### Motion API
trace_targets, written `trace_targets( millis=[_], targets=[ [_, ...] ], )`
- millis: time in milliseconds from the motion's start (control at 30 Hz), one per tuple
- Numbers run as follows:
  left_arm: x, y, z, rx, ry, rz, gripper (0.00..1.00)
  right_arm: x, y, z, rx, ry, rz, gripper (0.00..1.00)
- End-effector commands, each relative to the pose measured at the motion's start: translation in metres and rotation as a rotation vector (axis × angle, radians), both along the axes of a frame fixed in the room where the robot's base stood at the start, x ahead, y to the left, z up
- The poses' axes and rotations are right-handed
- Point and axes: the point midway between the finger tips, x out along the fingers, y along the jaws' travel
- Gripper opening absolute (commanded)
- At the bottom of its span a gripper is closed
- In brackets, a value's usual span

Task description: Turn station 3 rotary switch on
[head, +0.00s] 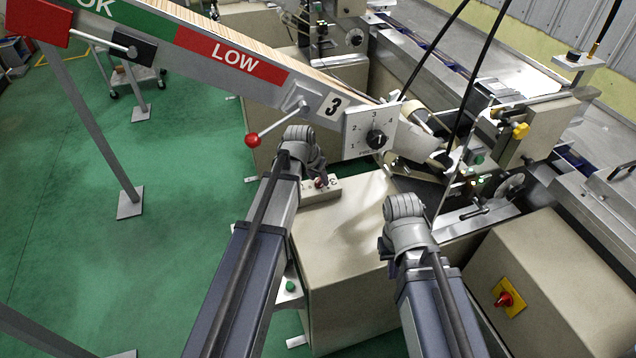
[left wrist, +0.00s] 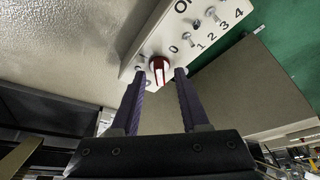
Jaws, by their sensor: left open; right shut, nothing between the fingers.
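The station 3 switch box (head: 332,189) is a small pale box on the beige cabinet, with a red knob (head: 320,183) just beyond my left wrist. In the left wrist view its white panel (left wrist: 205,40) carries toggles numbered 1 to 4. The red and white rotary switch (left wrist: 159,70) sits there, its white bar roughly upright in the picture. My left gripper (left wrist: 157,82) is open, its fingers either side of the switch; contact cannot be told. My right gripper (head: 405,208) is shut and empty over the cabinet; its fingertips are hard to make out.
A sloping gauge beam with a LOW label (head: 235,57) and a red-ball lever (head: 252,140) crosses above my left arm. A black dial (head: 376,139) is on a grey plate ahead. A red and yellow switch (head: 506,299) is at right.

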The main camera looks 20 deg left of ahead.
Motion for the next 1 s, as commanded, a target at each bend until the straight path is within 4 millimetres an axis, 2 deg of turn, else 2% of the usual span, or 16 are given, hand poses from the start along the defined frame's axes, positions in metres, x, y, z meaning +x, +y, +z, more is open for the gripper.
trace_targets(
  millis=[233,600,1000],
  targets=[
    [0.0002,0.0,0.0004,0.0,0.0,0.0,0.43,0.0,0.0,0.0004,0.0,0.0,0.0,0.0],
    [0.0001,0.0,0.0004,0.0,0.0,0.0,0.01,0.0,0.0,0.0004,0.0,0.0,0.0,0.0],
    [0.0001,0.0,0.0004,0.0,0.0,0.0,0.0,0.0,0.0,0.0003,0.0,0.0,0.0,0.0]
  ],
)
